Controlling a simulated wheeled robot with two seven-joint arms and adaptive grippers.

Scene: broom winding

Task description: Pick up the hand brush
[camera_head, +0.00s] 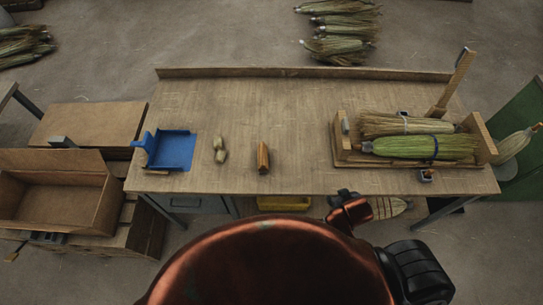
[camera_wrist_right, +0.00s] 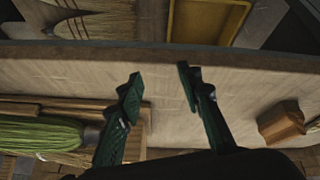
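A small brown wooden block-like piece (camera_head: 263,157), which I take for the hand brush, lies on the workbench (camera_head: 290,110) near the front middle; its bristles cannot be made out. It also shows at the right of the right wrist view (camera_wrist_right: 281,122). My right gripper (camera_head: 343,196) is at the bench's front edge, to the right of the brown piece and apart from it. In the right wrist view its two green fingers (camera_wrist_right: 160,76) are spread with nothing between them. My left gripper is not in view.
A blue tray-like holder (camera_head: 172,150) and a pale two-lobed piece (camera_head: 220,149) lie left of the brown piece. A wooden tray (camera_head: 342,152) with broom heads stands at the right, with a small dark device (camera_head: 426,175) in front. The back middle is clear.

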